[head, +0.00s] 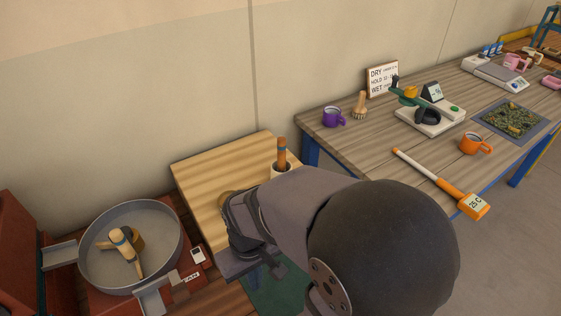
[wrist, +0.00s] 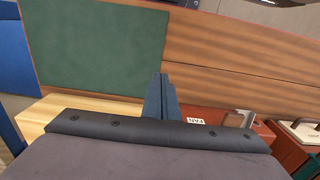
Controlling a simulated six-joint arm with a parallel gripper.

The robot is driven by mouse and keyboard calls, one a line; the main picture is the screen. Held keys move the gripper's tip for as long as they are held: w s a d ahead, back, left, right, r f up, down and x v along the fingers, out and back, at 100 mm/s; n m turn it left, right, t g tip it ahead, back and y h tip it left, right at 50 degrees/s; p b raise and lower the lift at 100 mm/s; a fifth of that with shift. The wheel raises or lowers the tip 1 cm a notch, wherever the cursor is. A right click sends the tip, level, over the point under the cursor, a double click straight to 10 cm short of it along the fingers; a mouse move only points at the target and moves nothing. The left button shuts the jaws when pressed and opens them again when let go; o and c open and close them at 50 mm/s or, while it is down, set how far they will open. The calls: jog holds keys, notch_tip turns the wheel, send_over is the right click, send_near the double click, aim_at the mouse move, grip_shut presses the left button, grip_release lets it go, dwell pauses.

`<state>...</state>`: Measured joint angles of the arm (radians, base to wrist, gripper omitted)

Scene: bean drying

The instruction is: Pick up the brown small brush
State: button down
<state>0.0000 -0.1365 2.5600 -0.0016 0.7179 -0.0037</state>
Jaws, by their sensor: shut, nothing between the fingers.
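A small brush (head: 360,104) with a light brown wooden handle and pale bristles stands upright on the long table, right of the purple mug. It is well up and to the right of my gripper (head: 254,270), with open distance between them. My gripper points down in front of the wooden board. In the wrist view, the fingers (wrist: 160,95) are together and hold nothing. The brush is not seen in the wrist view.
A round grey pan (head: 105,265) is at left. The long table carries a purple mug (head: 332,117), sign (head: 381,79), scale (head: 430,118), orange mug (head: 475,144) and orange-white tool (head: 440,183).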

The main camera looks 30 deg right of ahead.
jog(key=c, duration=2.4)
grip_release()
jog(key=shift+c, duration=0.2)
jog(key=o, duration=1)
jog(key=shift+c, duration=0.2)
